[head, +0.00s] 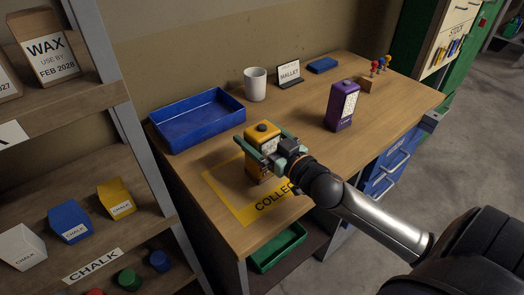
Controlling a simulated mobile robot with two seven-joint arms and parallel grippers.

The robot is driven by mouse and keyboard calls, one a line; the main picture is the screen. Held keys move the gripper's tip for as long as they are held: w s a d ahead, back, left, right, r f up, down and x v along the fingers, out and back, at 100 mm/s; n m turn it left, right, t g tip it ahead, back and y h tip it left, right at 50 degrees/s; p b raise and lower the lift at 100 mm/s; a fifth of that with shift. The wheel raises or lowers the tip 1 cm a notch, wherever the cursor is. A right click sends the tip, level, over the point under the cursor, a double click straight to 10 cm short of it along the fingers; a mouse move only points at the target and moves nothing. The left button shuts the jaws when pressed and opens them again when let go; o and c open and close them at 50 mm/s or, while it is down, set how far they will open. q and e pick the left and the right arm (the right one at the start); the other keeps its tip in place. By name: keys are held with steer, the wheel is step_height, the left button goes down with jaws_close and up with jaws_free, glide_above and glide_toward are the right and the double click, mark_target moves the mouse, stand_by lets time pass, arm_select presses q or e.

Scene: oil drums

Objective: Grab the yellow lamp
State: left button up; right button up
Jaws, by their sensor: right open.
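A purple lamp (341,108) with a white label stands upright to the right, apart from the gripper. My left gripper is not in view.
A blue tray (197,132), a white cup (255,84), a "MALLET" sign (290,74) and a small blue box (322,65) are along the table's back. Shelves with chalk boxes (70,222) stand at left.

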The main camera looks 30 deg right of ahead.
steer(key=shift+w+a, duration=0.1)
steer(key=shift+w, duration=0.7)
steer(key=c, duration=1.5)
steer(key=shift+r, duration=0.1)
